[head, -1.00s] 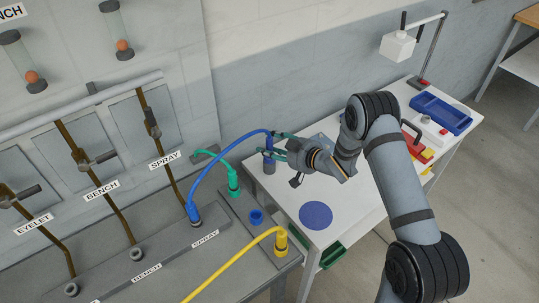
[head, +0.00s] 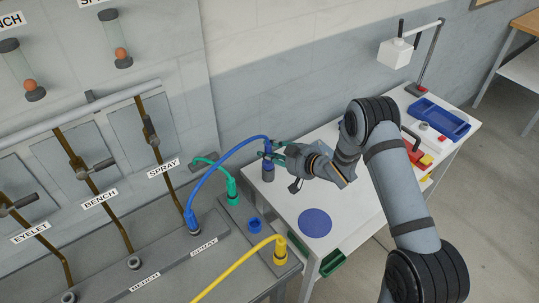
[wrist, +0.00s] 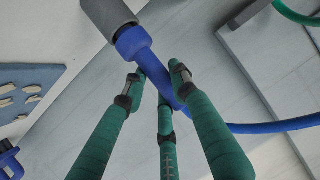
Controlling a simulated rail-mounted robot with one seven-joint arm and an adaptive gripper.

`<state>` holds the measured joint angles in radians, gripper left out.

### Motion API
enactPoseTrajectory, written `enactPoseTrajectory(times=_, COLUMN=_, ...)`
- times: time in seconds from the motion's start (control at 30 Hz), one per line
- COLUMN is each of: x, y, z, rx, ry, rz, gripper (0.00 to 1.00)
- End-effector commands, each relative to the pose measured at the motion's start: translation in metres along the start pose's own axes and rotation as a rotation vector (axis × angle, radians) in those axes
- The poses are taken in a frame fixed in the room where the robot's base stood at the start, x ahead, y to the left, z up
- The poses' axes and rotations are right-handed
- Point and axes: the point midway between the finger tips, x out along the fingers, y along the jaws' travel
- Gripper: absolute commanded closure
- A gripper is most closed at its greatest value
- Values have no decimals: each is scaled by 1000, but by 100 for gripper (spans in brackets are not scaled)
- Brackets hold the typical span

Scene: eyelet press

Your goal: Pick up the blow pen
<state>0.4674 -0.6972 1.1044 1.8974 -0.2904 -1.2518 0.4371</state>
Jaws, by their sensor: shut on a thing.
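The blow pen (head: 267,148) is the blue, upright piece at the table's left edge, with a blue hose arching from its top. My gripper (head: 274,150) reaches it from the right, its green fingers closed around the blue part. In the wrist view the green fingers (wrist: 160,88) press on the blue pen body (wrist: 155,72), just beside its wider blue collar. A grey cylinder (wrist: 108,14) is at the collar end; it also shows below the blue part in the head view (head: 267,173). I cannot tell whether its base touches the table.
The blue hose (head: 214,178) runs left to a SPRAY outlet on the grey bench. Green (head: 231,189) and yellow (head: 279,251) hose connectors stand nearby. A blue disc (head: 315,223) lies on the white table (head: 285,203). A blue tray (head: 440,118) is at the far right.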

Motion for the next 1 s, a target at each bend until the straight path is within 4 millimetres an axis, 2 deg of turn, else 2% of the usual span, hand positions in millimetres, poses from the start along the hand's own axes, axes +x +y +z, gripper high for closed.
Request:
enactPoseTrajectory(times=0.63, x=-30, y=0, z=-73, rx=-3, ry=4, rz=0, gripper=92)
enactPoseTrajectory(times=1.0, x=-42, y=0, z=-101, rx=-1, ry=1, rz=0, gripper=92)
